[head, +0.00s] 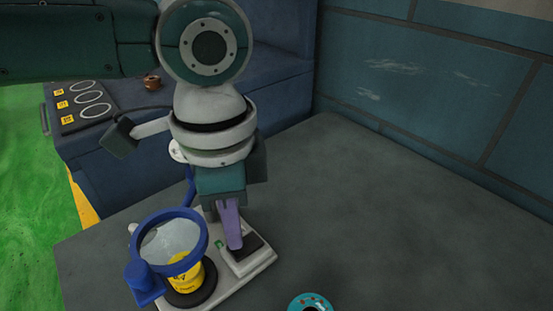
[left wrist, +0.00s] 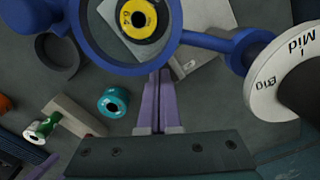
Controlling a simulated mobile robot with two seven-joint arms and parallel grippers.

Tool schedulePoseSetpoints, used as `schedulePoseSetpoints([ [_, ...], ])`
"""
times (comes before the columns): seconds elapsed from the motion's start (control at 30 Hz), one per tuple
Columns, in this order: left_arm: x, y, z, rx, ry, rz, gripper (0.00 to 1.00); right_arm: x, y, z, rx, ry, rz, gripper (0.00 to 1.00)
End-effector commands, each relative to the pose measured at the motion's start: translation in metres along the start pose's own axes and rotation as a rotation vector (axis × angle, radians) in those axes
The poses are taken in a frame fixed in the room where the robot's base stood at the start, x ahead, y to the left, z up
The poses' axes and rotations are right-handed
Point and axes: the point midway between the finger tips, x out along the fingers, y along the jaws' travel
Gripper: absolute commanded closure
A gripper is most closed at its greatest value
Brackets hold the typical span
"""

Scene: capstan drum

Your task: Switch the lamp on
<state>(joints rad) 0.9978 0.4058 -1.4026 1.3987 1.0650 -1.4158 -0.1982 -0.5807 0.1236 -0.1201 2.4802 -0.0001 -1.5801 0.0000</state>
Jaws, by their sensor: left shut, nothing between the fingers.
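The lamp is a blue ring (head: 205,236) around a clear lens, on a blue arm over a pale base (head: 262,262). The base carries a dark switch-like pad (head: 243,252) and a small green spot (head: 219,244). My left gripper (head: 235,246) points down with its purple fingers shut and empty, tips at the dark pad; I cannot tell whether they touch it. In the left wrist view the fingers (left wrist: 160,73) lie beside the blue ring (left wrist: 100,62) and hide part of the base (left wrist: 190,55). My right gripper is not in view.
A yellow-labelled round piece (head: 188,275) stands under the lens. A teal ring-shaped piece (head: 311,302) lies at the front edge of view. A white dial marked Mid and Big (left wrist: 285,75) is near the gripper. The grey table (head: 400,230) is clear at right.

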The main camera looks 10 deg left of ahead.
Motion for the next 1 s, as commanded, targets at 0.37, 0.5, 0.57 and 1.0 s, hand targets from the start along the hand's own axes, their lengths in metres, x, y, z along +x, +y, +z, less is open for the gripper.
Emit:
schedulePoseSetpoints([
  [0.37, 0.0, 0.0, 0.0, 0.0, 0.0, 0.0, 1.0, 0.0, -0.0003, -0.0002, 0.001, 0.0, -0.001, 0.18],
  [0.5, 0.0006, 0.0, 0.0, 0.0, 0.0, 0.0, 1.0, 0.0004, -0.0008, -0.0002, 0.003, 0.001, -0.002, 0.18],
  [0.57, 0.0012, 0.0001, 0.0, 0.0, 0.0, 0.0, 1.0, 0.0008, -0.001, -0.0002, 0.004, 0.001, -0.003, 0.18],
  [1.0, 0.0079, 0.0001, -0.0002, 0.0, 0.0, 0.0, 1.0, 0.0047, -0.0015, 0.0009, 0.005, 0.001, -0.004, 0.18],
])
